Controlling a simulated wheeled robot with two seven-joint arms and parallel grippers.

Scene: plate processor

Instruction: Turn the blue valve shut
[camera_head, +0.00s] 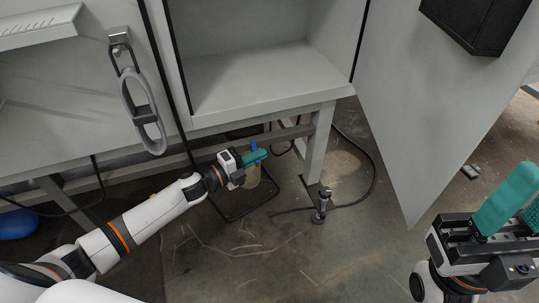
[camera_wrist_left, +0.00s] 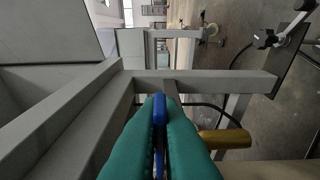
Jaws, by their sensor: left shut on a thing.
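The blue valve handle (camera_head: 254,146) shows under the machine, at the tip of my left gripper (camera_head: 256,156). In the left wrist view the blue handle (camera_wrist_left: 160,108) is a thin upright lever between the two green fingers (camera_wrist_left: 160,135), which are shut on it. A brass-coloured valve body (camera_wrist_left: 225,139) sits just right of the fingers there. In the head view the fingers hide most of the valve. My right gripper (camera_head: 510,205) is at the lower right, with its green fingers apart and nothing seen between them.
The grey machine frame and its leg (camera_head: 318,145) stand close to my left gripper. An open cabinet door (camera_head: 410,100) hangs on the right. A black cable (camera_head: 372,170) lies on the floor. A blue round object (camera_head: 18,226) is at far left.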

